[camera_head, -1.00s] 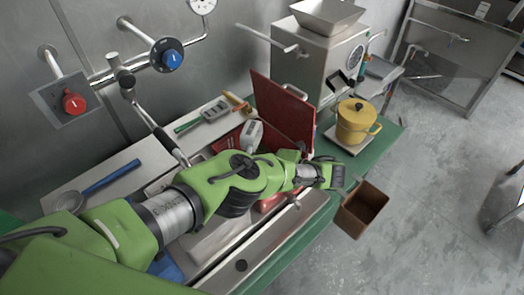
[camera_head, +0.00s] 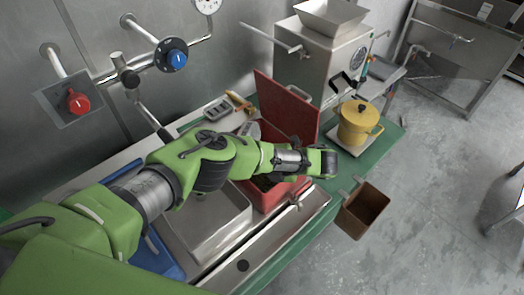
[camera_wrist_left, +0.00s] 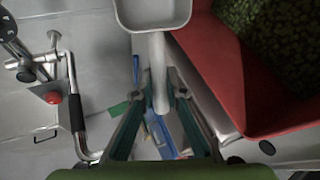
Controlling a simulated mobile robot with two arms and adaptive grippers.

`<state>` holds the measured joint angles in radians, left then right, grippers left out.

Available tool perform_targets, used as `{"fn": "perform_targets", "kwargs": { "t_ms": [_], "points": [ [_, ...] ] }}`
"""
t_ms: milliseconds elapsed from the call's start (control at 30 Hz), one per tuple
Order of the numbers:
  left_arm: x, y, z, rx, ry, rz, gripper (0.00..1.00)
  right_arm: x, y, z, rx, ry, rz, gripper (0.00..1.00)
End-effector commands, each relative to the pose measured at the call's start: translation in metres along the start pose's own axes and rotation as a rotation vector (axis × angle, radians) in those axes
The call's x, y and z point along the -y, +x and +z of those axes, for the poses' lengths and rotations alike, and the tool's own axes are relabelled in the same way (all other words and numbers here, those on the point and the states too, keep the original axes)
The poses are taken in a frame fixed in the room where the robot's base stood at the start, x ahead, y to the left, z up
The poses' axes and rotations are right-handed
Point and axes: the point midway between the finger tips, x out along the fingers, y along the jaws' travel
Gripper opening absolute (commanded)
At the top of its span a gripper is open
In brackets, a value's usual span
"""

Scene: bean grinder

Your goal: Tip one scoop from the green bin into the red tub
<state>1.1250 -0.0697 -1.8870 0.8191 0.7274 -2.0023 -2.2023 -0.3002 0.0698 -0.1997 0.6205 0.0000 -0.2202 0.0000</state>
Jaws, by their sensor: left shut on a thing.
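In the left wrist view my left gripper (camera_wrist_left: 158,84) is shut on the handle of a pale grey scoop (camera_wrist_left: 153,14). The scoop's pan is cut off by the top edge; the part in view looks bare. The red tub (camera_wrist_left: 225,75) is beside the scoop on the right, with dark green granules inside. In the head view the red tub (camera_head: 268,200) stands on the bench with its lid (camera_head: 285,108) raised, partly behind my left arm. My left gripper's fingers are hidden there. I cannot make out a green bin. My right gripper is out of view.
A yellow pot (camera_head: 357,125) stands right of the tub, and a steel grinder (camera_head: 325,55) behind it. A brown open box (camera_head: 362,211) hangs at the bench's front edge. A steel basin (camera_head: 205,225) and blue tray (camera_head: 155,258) lie left.

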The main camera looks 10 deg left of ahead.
Motion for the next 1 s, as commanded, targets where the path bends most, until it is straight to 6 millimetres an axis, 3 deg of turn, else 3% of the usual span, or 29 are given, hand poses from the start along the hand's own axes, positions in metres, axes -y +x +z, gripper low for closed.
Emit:
{"fn": "perform_targets", "kwargs": {
  "t_ms": [567, 1000],
  "points": [
    [-0.004, 0.021, -0.001, -0.01, -0.014, -0.267, 0.0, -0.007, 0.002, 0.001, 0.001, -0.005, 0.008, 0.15],
    [-0.007, 0.033, -0.002, -0.016, -0.03, -0.638, 0.0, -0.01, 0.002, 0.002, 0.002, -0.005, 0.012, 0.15]
  ]
}}
